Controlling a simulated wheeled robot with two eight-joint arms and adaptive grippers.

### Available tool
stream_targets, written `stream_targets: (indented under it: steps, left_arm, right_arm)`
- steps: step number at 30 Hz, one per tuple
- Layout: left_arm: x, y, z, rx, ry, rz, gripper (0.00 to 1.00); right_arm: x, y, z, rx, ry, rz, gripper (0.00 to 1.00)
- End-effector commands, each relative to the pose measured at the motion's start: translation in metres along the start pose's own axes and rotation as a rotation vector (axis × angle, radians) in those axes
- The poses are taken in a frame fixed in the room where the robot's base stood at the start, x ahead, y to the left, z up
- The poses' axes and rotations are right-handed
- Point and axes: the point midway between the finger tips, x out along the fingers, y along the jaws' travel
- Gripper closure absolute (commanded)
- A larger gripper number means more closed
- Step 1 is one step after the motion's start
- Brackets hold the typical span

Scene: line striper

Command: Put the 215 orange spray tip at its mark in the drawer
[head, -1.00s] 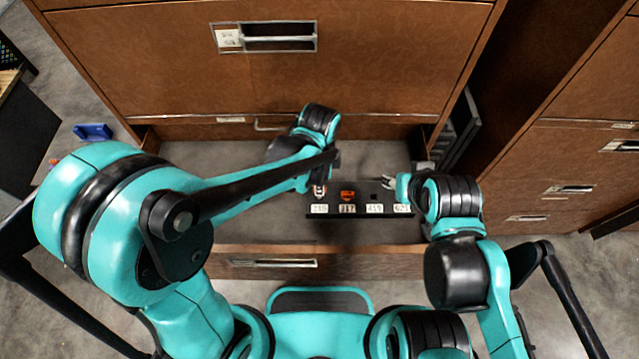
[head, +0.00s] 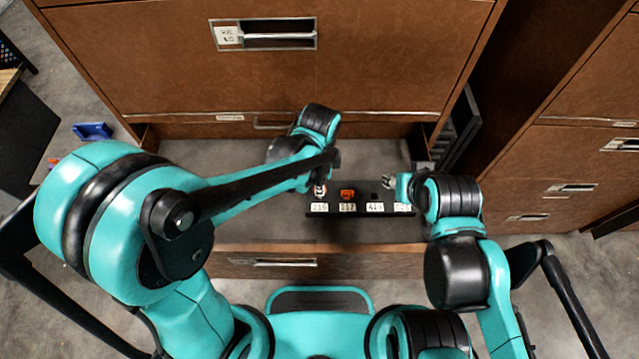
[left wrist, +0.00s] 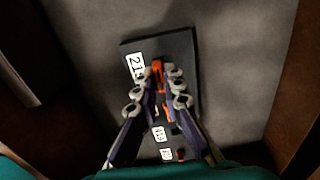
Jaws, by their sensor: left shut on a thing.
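The 215 orange spray tip (left wrist: 158,72) is between the fingertips of my left gripper (left wrist: 160,84), which is shut on it. In the left wrist view it is at the end of a black rack (left wrist: 184,48), beside the label 215 (left wrist: 136,67). I cannot tell whether it is seated or just above the rack. In the head view my left gripper (head: 319,189) is over the rack's left end, above the 215 label (head: 319,207), and mostly hides the tip. My right gripper (head: 388,183) is near the rack's right end; its jaws are too small to judge.
The rack lies in an open drawer (head: 235,232) of a brown cabinet. Another orange tip (head: 347,195) sits at the 217 label (head: 347,208), right beside my left gripper. More labels follow to the right. Drawer floor left of the rack is clear.

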Motion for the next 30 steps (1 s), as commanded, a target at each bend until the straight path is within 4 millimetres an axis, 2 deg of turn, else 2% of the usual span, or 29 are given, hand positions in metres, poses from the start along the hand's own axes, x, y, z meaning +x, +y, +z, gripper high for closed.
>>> stream_targets:
  steps: [27,28,30]
  left_arm:
    - [0.024,0.000,0.000,0.000,0.000,0.000,1.00]
    - [0.023,0.000,0.000,0.000,0.000,0.000,0.84]
    - [0.023,0.000,0.000,0.000,0.000,0.000,0.67]
  right_arm:
    - [0.017,0.000,0.012,0.000,0.000,0.000,0.60]
    - [0.016,0.000,0.012,0.000,0.000,0.000,0.60]
    - [0.016,0.000,0.011,0.000,0.000,0.000,0.60]
